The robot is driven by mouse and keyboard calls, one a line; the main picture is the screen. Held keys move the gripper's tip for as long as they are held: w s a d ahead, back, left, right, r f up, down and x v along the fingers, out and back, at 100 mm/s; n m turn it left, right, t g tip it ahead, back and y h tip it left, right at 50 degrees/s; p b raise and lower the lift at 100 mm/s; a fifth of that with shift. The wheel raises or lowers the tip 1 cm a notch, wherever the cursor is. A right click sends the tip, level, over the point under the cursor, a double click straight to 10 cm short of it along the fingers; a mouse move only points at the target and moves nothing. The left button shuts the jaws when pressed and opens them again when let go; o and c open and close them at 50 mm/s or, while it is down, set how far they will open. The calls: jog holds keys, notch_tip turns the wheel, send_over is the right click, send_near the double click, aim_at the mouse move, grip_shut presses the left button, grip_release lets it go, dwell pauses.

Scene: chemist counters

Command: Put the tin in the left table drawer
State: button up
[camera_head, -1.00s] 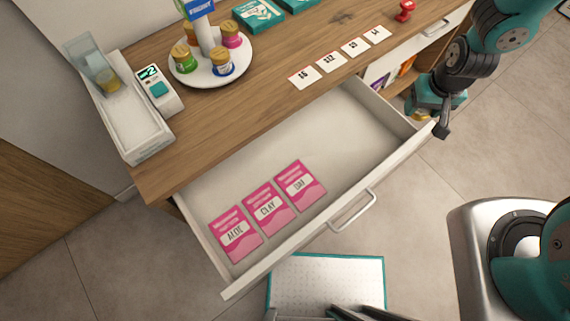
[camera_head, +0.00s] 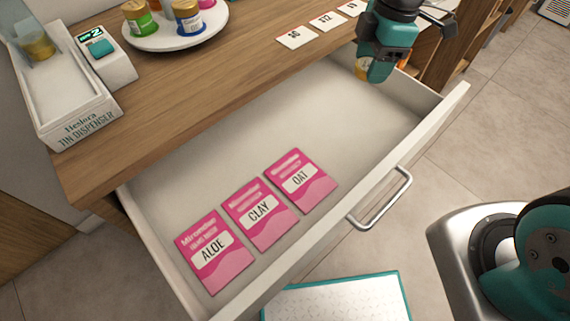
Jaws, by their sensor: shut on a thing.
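The left table drawer (camera_head: 285,128) is pulled open, and its pale floor is bare at the back and right. My gripper (camera_head: 375,72) is above the drawer's far right end, pointing down. It is shut on a small tin (camera_head: 361,70) with a gold-yellow part showing at its left side. Most of this tin is hidden by my gripper. I cannot tell how far it is above the drawer floor.
Pink packets marked ALOE (camera_head: 214,251), CLAY (camera_head: 260,213) and OAT (camera_head: 301,180) lie in the drawer's front left. A tin dispenser (camera_head: 80,128) holding a gold-topped tin (camera_head: 38,46) and a white round stand (camera_head: 160,42) with jars are on the wooden counter.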

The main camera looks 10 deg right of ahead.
aim_at(343, 143)
jog(key=shift+s+a+f+n+b, duration=0.2)
jog(key=shift+a+f+n+b, duration=0.1)
jog(key=shift+n+b, duration=0.25)
jog(key=shift+s+a+f+n+b, duration=0.15)
jog(key=shift+s+f+n+b, duration=0.1)
jog(key=shift+n+b, duration=0.3)
jog(key=shift+a+r+n, duration=0.1)
jog(key=shift+r+n, duration=0.1)
jog(key=shift+n, duration=0.3)
jog(key=shift+s+f, duration=0.1)
notch_tip(343, 143, down, 20)
jog(key=b, duration=0.3)
jog(key=o, duration=0.9)
